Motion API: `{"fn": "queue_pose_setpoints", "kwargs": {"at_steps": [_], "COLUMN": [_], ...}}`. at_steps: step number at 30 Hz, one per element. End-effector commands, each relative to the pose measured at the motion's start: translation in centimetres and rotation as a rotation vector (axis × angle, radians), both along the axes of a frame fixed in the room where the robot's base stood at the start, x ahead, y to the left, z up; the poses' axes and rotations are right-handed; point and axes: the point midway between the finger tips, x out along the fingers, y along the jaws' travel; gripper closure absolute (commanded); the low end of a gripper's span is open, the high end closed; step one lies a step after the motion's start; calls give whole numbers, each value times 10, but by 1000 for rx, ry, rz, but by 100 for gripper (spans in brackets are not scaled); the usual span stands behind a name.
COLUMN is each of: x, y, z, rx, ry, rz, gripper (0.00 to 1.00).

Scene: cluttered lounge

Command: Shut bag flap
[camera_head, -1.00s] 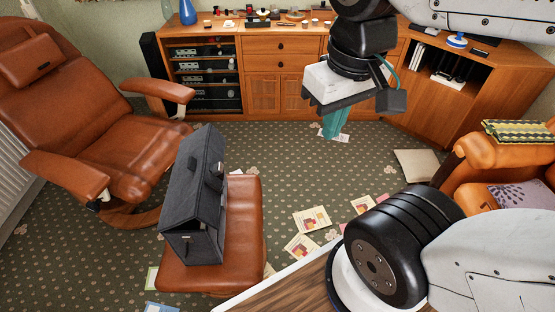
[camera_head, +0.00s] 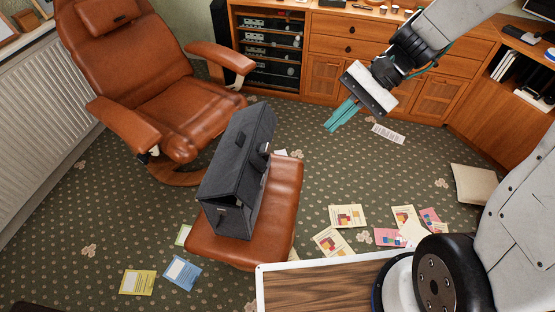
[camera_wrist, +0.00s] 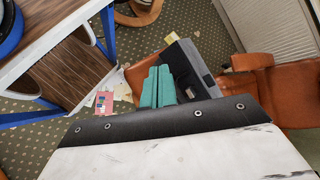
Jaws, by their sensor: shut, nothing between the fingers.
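A dark grey bag (camera_head: 236,170) stands on a brown leather footstool (camera_head: 282,205). I cannot tell how far open the flap is. My gripper (camera_head: 342,116) has teal fingers, held together and empty. It is in the air, up and to the right of the bag and clear of it. In the wrist view, the fingers (camera_wrist: 157,86) partly overlap the view of the bag (camera_wrist: 187,68).
A brown recliner (camera_head: 150,85) stands behind and left of the footstool. A wooden cabinet (camera_head: 340,60) lines the back. Papers (camera_head: 347,215) and a cushion (camera_head: 472,184) lie on the patterned carpet. A wood-topped surface (camera_head: 320,288) is at the front. Open carpet lies between footstool and cabinet.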

Motion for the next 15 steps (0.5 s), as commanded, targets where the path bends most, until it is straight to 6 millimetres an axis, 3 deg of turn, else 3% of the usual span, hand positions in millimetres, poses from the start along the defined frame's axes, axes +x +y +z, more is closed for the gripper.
{"fn": "queue_pose_setpoints", "kwargs": {"at_steps": [8,15], "x": [66,104], "y": [14,12], "z": [-91,-193], "rx": [210,330], "ry": [259,457], "rz": [-318,-627], "gripper": [100,100]}}
